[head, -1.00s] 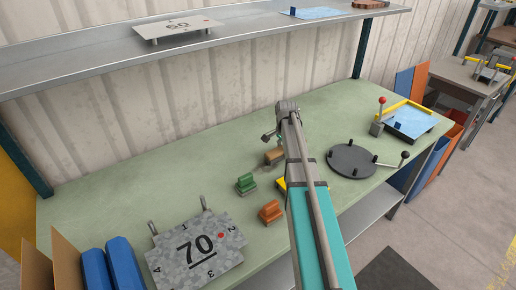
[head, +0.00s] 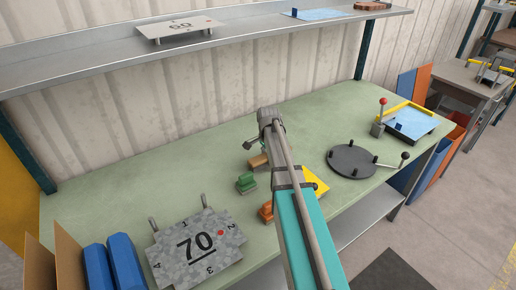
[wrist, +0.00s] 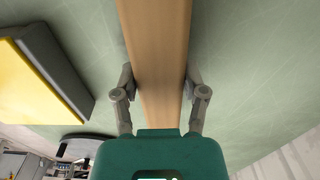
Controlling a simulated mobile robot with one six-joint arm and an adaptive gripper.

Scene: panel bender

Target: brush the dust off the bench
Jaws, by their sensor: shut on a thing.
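My gripper (wrist: 159,82) is shut on a wooden brush (wrist: 155,35), with one finger on each side of its long tan body. In the head view the brush (head: 258,160) shows beside my arm, low over the green bench (head: 110,200). Its bristles are hidden, and I cannot tell whether it touches the bench top. I cannot make out the dust in either view.
A green piece (head: 246,183) and an orange piece (head: 266,212) stand close to the brush. A yellow-topped block (head: 315,181) is right of my arm. A round dark plate (head: 352,161) stands farther right, a grey "70" plate (head: 200,246) at front left. The back left bench is clear.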

